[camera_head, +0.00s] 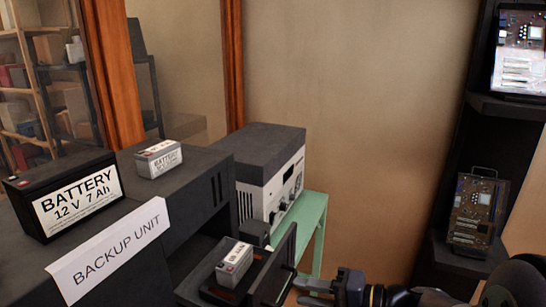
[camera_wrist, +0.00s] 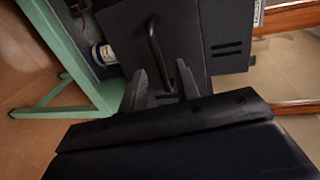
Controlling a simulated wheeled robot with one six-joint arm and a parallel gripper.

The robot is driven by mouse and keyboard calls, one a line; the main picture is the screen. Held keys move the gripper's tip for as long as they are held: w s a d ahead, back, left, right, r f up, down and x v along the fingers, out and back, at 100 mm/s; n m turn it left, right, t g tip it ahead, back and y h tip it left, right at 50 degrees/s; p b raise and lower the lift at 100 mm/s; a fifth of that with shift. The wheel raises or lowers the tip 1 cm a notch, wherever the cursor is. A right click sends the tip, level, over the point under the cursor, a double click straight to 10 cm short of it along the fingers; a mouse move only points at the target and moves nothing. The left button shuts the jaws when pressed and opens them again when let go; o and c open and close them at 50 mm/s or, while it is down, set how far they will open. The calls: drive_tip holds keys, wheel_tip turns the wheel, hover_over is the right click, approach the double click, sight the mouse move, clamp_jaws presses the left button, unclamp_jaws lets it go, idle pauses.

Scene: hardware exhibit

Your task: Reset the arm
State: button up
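My gripper (camera_head: 312,291) is at the bottom of the head view, just right of the dark front panel (camera_head: 285,262) of a pulled-out tray on the backup unit (camera_head: 200,200). In the wrist view, my two dark fingers (camera_wrist: 162,78) stand apart, with a black bar handle (camera_wrist: 154,40) on the panel reaching between them. I see no clear contact with the handle. A small grey battery (camera_head: 235,262) sits in the tray. My arm enters from the lower right of the head view.
A large black battery (camera_head: 75,200) and a small grey battery (camera_head: 158,158) stand on the unit. A grey-white device (camera_head: 270,175) sits on a green table (camera_head: 312,215) behind. Dark shelves with circuit boards (camera_head: 473,212) are at right. Bare wall fills the middle.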

drive_tip(key=shift+x, duration=1.65)
drive_tip(key=shift+s+a, duration=0.1)
